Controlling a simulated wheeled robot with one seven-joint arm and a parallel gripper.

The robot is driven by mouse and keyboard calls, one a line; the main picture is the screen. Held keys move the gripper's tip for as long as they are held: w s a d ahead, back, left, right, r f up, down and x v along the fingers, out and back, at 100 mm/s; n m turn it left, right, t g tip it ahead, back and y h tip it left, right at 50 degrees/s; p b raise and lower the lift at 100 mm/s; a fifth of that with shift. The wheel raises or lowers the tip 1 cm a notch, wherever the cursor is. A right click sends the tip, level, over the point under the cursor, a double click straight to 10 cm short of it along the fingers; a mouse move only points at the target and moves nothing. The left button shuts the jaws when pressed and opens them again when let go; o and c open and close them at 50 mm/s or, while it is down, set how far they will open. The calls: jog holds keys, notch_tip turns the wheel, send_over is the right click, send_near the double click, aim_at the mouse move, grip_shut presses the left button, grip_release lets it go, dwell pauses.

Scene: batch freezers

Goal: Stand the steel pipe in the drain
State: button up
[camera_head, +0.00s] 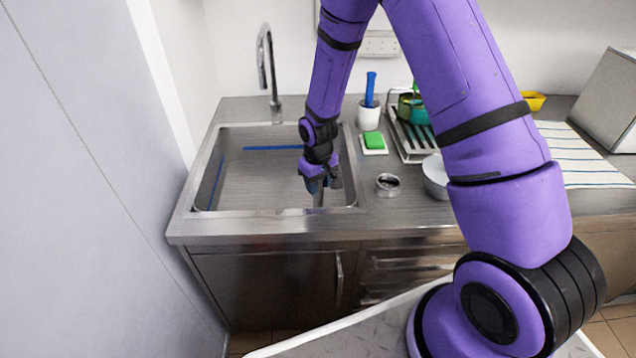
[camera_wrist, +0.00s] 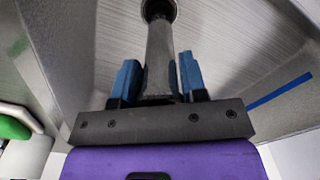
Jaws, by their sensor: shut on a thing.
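My gripper (camera_head: 317,186) is low inside the steel sink (camera_head: 230,212), near its front right corner. In the wrist view its two blue fingers (camera_wrist: 159,78) stand on either side of the grey steel pipe (camera_wrist: 158,58) and are shut on it. The pipe points away from the gripper toward the sink floor; a short length of it shows below the gripper in the head view (camera_head: 318,199). A dark round opening with a rim, seemingly the drain (camera_wrist: 158,10), lies at the pipe's far end. I cannot tell whether the pipe's end is inside it or above it.
A blue strip (camera_head: 272,148) lies along the sink's back. The faucet (camera_head: 268,70) stands behind. On the counter to the right are a small metal cup (camera_head: 387,184), a white bowl (camera_head: 436,178), a green sponge (camera_head: 374,141) and a drying rack (camera_head: 412,140).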

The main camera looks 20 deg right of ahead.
jog(key=shift+f, duration=0.6)
jog(key=o, duration=0.6)
jog(key=shift+c, duration=0.2)
jog(key=shift+r, duration=0.15)
jog(key=shift+r, duration=5.35)
